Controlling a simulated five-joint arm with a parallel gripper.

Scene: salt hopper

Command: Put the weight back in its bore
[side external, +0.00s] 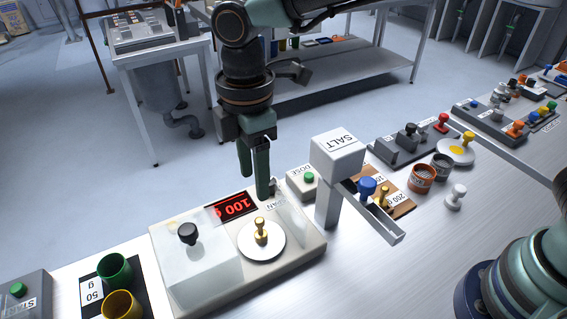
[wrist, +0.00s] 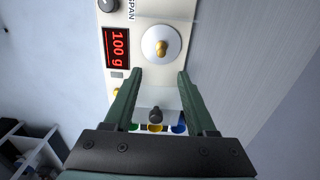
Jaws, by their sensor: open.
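A small brass weight (side external: 261,231) stands upright on the round white pan (side external: 248,247) of the scale; it also shows in the wrist view (wrist: 161,48). The scale's red display (side external: 232,207) reads 100 g. My gripper (side external: 256,193) is open and empty, above the back part of the scale, apart from the weight. In the wrist view the weight lies just beyond the fingertips (wrist: 160,74). The chute partly hides the block, and I cannot make out an empty bore.
The white salt hopper (side external: 337,155) and its sloping chute (side external: 375,219) stand between the scale and the block. A black-knobbed clear cover (side external: 196,264) stands left of the pan. Green (side external: 114,269) and yellow cups (side external: 121,304) are at front left. Bare bench lies right of the scale.

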